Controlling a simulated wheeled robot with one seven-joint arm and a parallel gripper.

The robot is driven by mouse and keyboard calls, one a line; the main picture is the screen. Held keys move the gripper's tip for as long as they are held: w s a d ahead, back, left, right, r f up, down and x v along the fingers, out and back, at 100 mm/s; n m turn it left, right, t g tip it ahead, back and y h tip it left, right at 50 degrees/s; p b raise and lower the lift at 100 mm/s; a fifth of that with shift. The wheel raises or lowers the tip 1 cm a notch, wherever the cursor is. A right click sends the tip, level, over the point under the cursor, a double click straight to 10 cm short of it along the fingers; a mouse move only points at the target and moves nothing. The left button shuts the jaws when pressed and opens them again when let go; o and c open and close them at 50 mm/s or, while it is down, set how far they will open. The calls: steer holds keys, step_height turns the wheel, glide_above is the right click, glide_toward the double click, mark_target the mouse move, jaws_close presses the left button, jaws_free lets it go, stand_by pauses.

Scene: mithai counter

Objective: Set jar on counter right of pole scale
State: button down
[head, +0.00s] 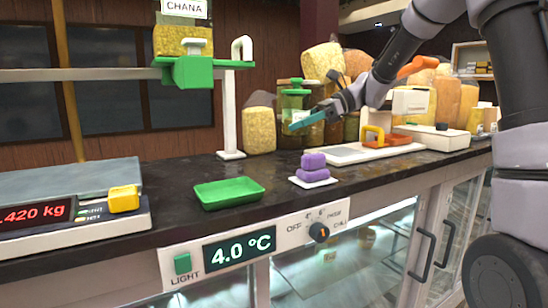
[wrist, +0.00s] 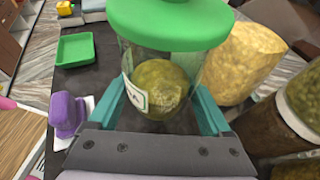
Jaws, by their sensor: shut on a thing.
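A clear jar with a green lid and yellow-green contents (wrist: 160,88) is between my gripper's teal fingers (wrist: 162,108), which are shut on its sides. In the head view the jar (head: 294,104) is upright, behind my gripper (head: 306,121), which partly covers it. It is to the right of the pole scale (head: 229,112), a white post with a green head bearing a container labelled CHANA. The jar's bottom is hidden, so I cannot tell whether it touches the dark counter (head: 285,200).
A green tray (head: 229,192) and a purple stack on a white plate (head: 313,168) lie in front. Grain sacks (head: 259,124) and other jars stand behind. A white scale with an orange handle (head: 370,150) is at right. Bare counter lies between tray and pole.

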mark_target(296, 164)
steer(key=shift+f, duration=3.7)
steer(key=shift+f, duration=0.1)
jaws_free()
steer(key=shift+f, duration=0.1)
steer(key=shift+d+r, duration=0.25)
steer(key=v, duration=1.1)
steer(key=shift+d+r, duration=0.1)
steer(key=shift+d, duration=0.1)
steer(key=s+d+r+n+t+h, duration=0.2)
steer(key=s+d+n+t+h, duration=0.3)
steer(key=s, duration=0.6)
steer(key=s+d+r+n+t+h, duration=0.2)
steer(key=s+d+n+t+h, duration=0.3)
steer(key=s+d, duration=0.4)
steer(key=shift+s+n+h, duration=0.6)
steer(key=shift+s+n, duration=0.2)
steer(key=shift+s, duration=0.1)
